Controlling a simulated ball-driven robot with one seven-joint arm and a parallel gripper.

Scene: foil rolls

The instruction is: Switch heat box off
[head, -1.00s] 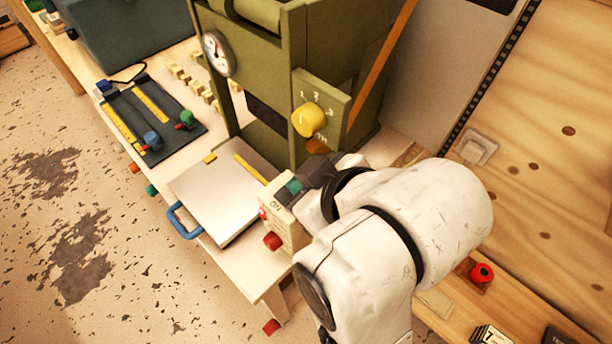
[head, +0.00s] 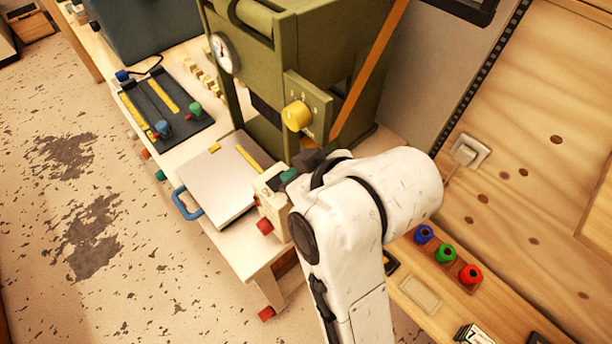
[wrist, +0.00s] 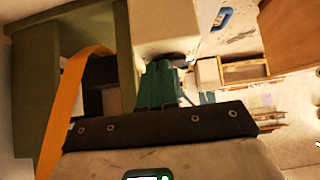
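A small cream box (head: 274,198) with red parts on its front stands at the table's front edge, beside the white plate. My gripper (head: 289,175) is at the top of this box, with teal fingertips and a dark body. In the wrist view the teal fingers (wrist: 163,86) lie side by side, with nothing seen between them; a cream surface (wrist: 165,25) is just beyond their tips. Contact cannot be told. The olive-green machine (head: 268,75) stands behind, with a yellow knob (head: 297,116) on its side panel and a round gauge (head: 224,53). No label says which is the heat box.
A white plate (head: 216,186) with a blue handle (head: 184,204) lies left of the cream box. A black slider board (head: 176,115) is farther left. An orange strap (head: 372,72) slants beside the machine. A wooden shelf with coloured rings (head: 445,254) is at right.

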